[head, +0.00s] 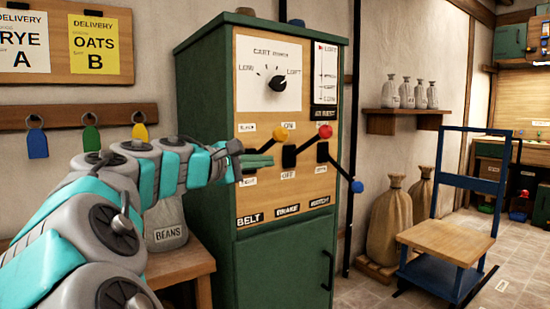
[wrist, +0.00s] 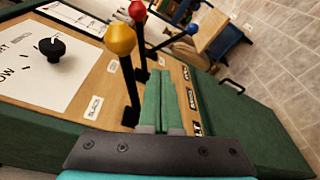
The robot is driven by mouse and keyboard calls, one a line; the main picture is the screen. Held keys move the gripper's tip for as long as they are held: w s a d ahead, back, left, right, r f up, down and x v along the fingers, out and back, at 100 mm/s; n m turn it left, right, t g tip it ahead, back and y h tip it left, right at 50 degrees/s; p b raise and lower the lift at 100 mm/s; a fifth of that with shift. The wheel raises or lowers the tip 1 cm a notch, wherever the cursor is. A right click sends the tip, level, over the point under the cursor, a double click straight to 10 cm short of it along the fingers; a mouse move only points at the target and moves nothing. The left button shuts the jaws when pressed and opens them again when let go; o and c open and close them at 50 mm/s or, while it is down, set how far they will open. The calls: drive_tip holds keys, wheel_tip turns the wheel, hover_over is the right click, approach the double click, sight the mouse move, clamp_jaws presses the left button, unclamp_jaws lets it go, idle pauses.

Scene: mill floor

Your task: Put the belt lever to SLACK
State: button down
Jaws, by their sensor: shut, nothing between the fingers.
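The belt lever has a yellow knob (head: 281,134) and a black shaft, at the left of three levers on the green cabinet's panel. It is tilted up, towards the SLACK label (head: 246,128). In the wrist view its yellow knob (wrist: 120,38) and shaft stand left of my fingers, with SLACK (wrist: 95,107) beside its base. My gripper (head: 270,160) is shut and empty, just below the lever in the head view; it also shows in the wrist view (wrist: 168,75). I cannot tell whether it touches the shaft. My fingers partly cover the belt lever's mount.
The brake lever with a red knob (head: 325,131) is raised close by. A lever with a blue knob (head: 357,186) points down at the right. A dial (head: 277,83) sits above. A blue cart (head: 440,245) stands on the floor to the right.

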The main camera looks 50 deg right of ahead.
drive_tip(key=w+a+r, duration=0.1)
drive_tip(key=a, duration=0.6)
drive_tip(key=shift+w+r, duration=0.1)
